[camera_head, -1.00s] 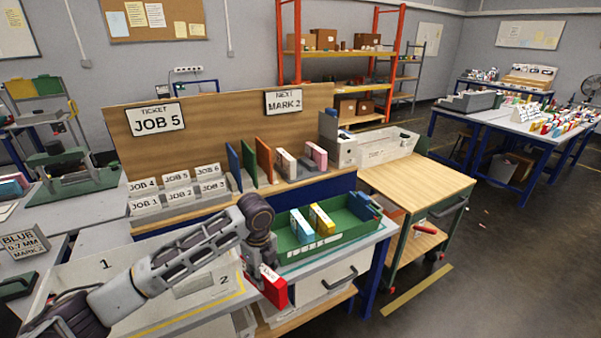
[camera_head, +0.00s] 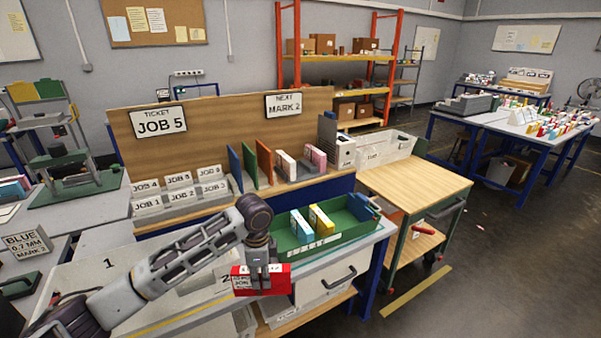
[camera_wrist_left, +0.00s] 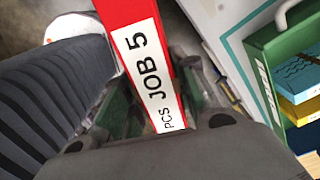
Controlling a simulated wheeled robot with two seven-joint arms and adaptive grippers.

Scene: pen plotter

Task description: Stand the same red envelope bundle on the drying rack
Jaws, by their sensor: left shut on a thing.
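The red envelope bundle (camera_head: 281,281) has a white label and hangs from my left gripper (camera_head: 262,275), in front of the green tray and by the bench's front edge. My left gripper is shut on it, with a finger across its front face. In the left wrist view the red bundle (camera_wrist_left: 125,12) shows a white strip reading "JOB 5". What looks like the drying rack, a slotted stand with blue, green and orange dividers (camera_head: 265,163), is behind the tray against the wooden board. White, yellow-edged and pink bundles stand at its right part. My right gripper is not in view.
The green tray (camera_head: 290,249) holds a blue and a yellow bundle and lies between my gripper and the slotted stand. Job-labelled holders (camera_head: 180,196) stand left of the stand. A wooden-topped cart (camera_head: 420,183) is at the right, its near top clear.

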